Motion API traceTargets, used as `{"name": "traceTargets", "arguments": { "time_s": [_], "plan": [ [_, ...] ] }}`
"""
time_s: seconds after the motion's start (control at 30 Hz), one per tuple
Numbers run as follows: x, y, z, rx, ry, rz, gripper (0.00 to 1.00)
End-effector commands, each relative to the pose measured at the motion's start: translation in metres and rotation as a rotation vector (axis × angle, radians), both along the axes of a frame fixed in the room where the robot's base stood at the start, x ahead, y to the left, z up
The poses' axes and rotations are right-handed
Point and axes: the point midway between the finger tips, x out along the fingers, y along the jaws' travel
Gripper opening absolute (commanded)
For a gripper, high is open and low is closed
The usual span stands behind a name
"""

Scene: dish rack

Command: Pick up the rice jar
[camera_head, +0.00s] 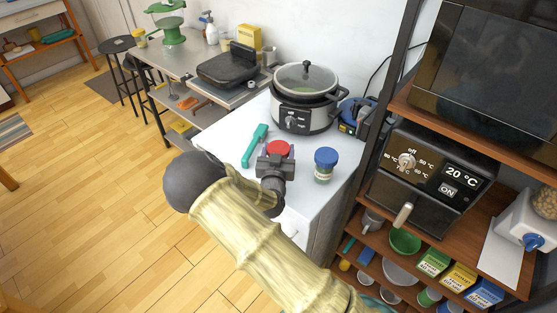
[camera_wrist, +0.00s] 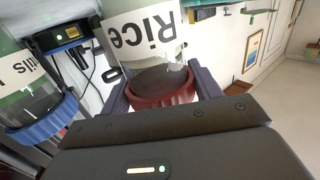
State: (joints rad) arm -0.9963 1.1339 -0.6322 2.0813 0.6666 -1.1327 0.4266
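The rice jar is a clear jar with a red lid (camera_head: 279,148) and a white "Rice" label. In the head view it is on the white counter's near part, mostly hidden by my gripper (camera_head: 275,167). In the wrist view the rice jar (camera_wrist: 155,83) appears upside down. My gripper's fingers (camera_wrist: 163,88) are on either side of its red lid, with no clear gap. Whether they are clamped on it or just around it, I cannot tell. Contact between the jar's base and the counter is hidden.
A jar with a blue lid (camera_head: 325,160) stands to the right; its label ends in "ils" in the wrist view. A teal-handled utensil (camera_head: 255,145) lies left. A cooker (camera_head: 305,97) stands behind. A shelf with an oven (camera_head: 428,178) bounds the right.

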Motion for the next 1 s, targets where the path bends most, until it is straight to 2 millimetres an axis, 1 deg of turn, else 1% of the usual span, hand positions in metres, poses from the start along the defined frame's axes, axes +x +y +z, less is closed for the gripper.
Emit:
{"name": "traceTargets", "arguments": {
  "time_s": [0.03,0.17,0.2,0.23,0.47,0.57,0.67,0.77,1.0],
  "plan": [
    [0.000,0.000,0.000,0.000,0.000,0.000,0.52],
    [0.000,0.000,0.000,0.000,0.000,0.000,0.27],
    [0.000,0.000,0.000,0.000,0.000,0.000,0.19],
    [0.000,0.000,0.001,0.001,-0.003,0.000,0.17],
    [0.000,0.000,0.002,0.001,-0.003,0.000,0.17],
    [0.000,0.000,0.006,0.002,-0.003,0.000,0.17],
    [0.000,0.000,0.014,0.004,-0.003,-0.001,0.17],
    [0.000,0.000,0.027,0.005,-0.005,-0.001,0.17],
    [0.000,0.000,0.067,0.006,-0.006,0.000,0.17]
  ]
}}
